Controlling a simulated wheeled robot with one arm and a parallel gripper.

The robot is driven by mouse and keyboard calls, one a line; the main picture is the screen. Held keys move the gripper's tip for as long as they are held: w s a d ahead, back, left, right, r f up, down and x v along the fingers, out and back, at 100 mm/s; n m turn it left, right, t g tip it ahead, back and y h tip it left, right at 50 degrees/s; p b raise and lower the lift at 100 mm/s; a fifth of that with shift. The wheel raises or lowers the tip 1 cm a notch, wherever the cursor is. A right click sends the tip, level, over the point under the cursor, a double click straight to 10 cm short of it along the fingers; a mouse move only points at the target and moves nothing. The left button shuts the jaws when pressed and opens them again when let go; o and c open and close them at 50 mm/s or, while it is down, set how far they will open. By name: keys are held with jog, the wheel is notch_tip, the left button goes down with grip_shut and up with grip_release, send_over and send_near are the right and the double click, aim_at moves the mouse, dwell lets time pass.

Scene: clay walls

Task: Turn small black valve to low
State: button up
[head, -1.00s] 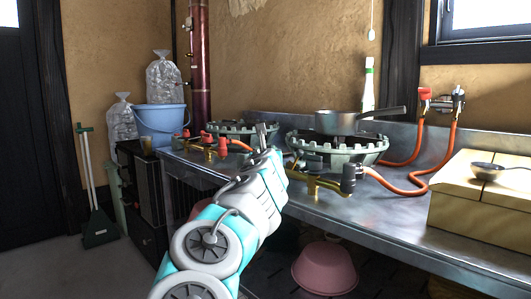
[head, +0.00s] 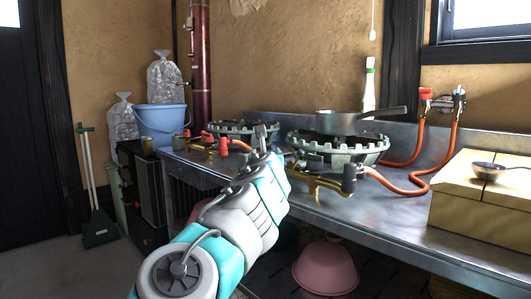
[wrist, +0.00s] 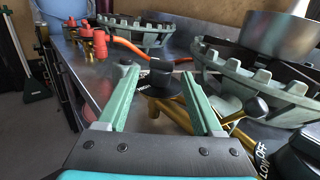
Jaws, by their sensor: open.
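In the wrist view, a small black valve knob (wrist: 160,76) with a wide round base stands on brass piping. It lies between the two green fingers of my gripper (wrist: 158,76), near their tips. The fingers are open with gaps beside the knob; I cannot tell whether either touches it. White HIGH lettering shows beside its base. Another black knob (wrist: 256,107) is right of the right finger. A larger black knob (wrist: 298,152) is at the lower right, by LOW and OFF lettering. In the head view, my gripper (head: 266,138) is in front of the near burner's left side.
The near burner (head: 335,150) holds a grey pot (head: 337,122). A second burner (head: 245,130) with red-capped valves (head: 222,146) is farther left. Orange hoses (head: 420,150) cross the steel counter (head: 385,210). A yellow box (head: 485,205) is at the right. A pink basin (head: 325,268) sits below.

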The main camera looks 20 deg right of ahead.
jog(key=shift+v, duration=1.8)
